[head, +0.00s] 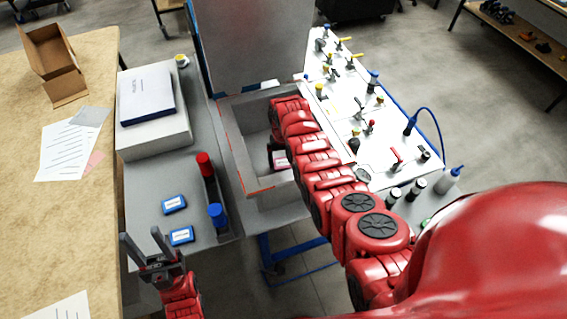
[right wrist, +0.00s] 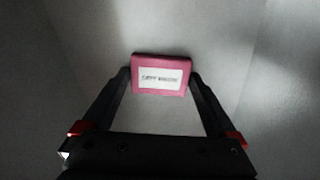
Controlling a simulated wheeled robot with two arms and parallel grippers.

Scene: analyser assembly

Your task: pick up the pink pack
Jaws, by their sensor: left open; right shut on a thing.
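The pink pack (right wrist: 161,73), with a white printed label, is between the two fingertips of my right gripper (right wrist: 160,82) in the right wrist view. Both fingers touch its sides, and the gripper is shut on it. In the head view the pack (head: 281,158) shows partly inside the grey open compartment (head: 236,150), beside the end of my right arm. My right gripper is mostly hidden there by the arm. I cannot tell whether the pack touches the compartment floor. My left gripper (head: 150,243) is open and empty at the lower left, near the table edge.
Two blue packs (head: 174,204) lie on the grey bench, near red and blue capped cylinders (head: 205,165). A white box (head: 155,131) stands behind them. A raised grey panel (head: 250,45) stands behind the compartment. A board with valves (head: 365,120) is to the right.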

